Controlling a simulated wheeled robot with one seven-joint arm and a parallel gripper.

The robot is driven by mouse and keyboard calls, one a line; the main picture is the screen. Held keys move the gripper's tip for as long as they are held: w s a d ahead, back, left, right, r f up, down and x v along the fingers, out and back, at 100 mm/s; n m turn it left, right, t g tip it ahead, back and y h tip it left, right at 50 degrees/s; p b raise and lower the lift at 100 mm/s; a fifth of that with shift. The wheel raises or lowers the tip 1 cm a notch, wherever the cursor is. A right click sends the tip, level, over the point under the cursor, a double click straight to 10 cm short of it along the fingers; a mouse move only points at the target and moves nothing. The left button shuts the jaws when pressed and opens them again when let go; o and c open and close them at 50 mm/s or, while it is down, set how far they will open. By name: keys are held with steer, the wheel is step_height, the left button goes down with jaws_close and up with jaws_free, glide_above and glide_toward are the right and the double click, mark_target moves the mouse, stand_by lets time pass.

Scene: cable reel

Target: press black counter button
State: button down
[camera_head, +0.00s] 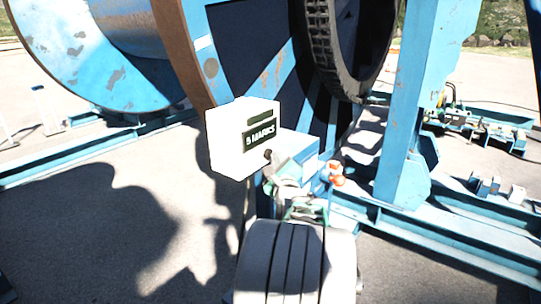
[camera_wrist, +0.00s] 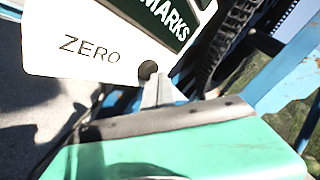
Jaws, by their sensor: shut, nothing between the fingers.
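The white counter box (camera_head: 228,145) stands in the middle of the head view, with a dark "5 MARKS" display. Its round black button (camera_head: 268,154) is at the lower right of the face. In the wrist view the box (camera_wrist: 85,45) is at the upper left with the word "ZERO", and the black button (camera_wrist: 148,69) is right of that word. My gripper (camera_wrist: 156,80) is shut and empty, its tips at the lower edge of the button. I cannot tell whether they touch it. In the head view my gripper (camera_head: 274,166) is just below the button.
A large blue reel (camera_head: 90,60) fills the upper left, and a black toothed wheel (camera_head: 325,50) is behind the box. A blue upright post (camera_head: 402,120) and blue base rails (camera_head: 420,225) stand to the right. The paved ground at the lower left is open.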

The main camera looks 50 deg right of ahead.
steer(key=shift+w, duration=0.35)
steer(key=shift+s, duration=0.15)
stand_by(0.4)
steer(key=shift+s+b, duration=0.4)
steer(key=shift+s, duration=0.45)
steer(key=s, duration=0.1)
steer(key=s+b, duration=0.1)
steer(key=s, duration=0.1)
steer(key=s+b, duration=0.1)
steer(key=s, duration=0.1)
steer(key=shift+d, duration=0.3)
stand_by(0.4)
